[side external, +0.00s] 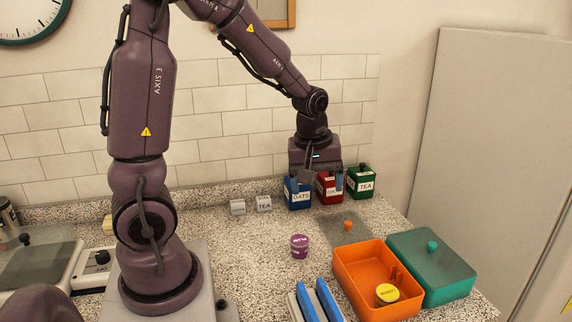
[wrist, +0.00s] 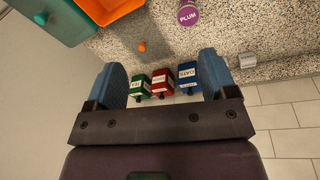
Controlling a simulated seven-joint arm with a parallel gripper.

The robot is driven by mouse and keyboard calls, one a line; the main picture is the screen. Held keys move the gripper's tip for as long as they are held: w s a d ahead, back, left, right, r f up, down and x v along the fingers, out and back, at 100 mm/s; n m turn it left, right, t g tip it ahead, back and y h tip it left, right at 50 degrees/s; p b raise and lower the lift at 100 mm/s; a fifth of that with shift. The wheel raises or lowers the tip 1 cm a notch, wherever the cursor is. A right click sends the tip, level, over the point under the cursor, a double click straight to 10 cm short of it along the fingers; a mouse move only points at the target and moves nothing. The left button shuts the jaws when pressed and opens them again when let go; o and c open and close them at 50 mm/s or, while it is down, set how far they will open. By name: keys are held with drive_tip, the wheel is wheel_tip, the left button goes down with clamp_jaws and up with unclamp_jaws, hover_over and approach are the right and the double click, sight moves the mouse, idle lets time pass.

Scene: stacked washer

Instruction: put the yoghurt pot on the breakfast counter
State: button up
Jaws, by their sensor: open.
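A purple pot (side external: 300,247) stands upright on the speckled counter (side external: 262,275). Its lid reads PLUM in the wrist view (wrist: 188,14). A second pot with a yellow lid (side external: 387,294) sits inside the orange box; its label is too small to read. I cannot tell which part of the speckled surface is the breakfast counter. My gripper (side external: 316,183) is open and empty, above and in front of the canisters by the wall, behind the purple pot. In the wrist view its blue fingers (wrist: 163,78) are wide apart, with the canisters between them.
Blue (side external: 298,196), red (side external: 329,190) and green (side external: 361,184) canisters stand by the tiled wall. Small grey label blocks (side external: 264,204) are left of them. Counter around the purple pot is clear.

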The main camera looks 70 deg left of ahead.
drive_tip(key=s+d+r+m+t+h, duration=0.1)
drive_tip(key=s+d+r+m+t, duration=0.2)
drive_tip(key=s+d+r+m, duration=0.7)
wheel_tip(320, 180, up, 2)
drive_tip(key=d+m, duration=0.2)
drive_tip(key=m, duration=0.2)
drive_tip(key=shift+s+m+t, duration=0.25)
drive_tip(key=shift+m+t, duration=0.05)
drive_tip(key=shift+t, duration=0.1)
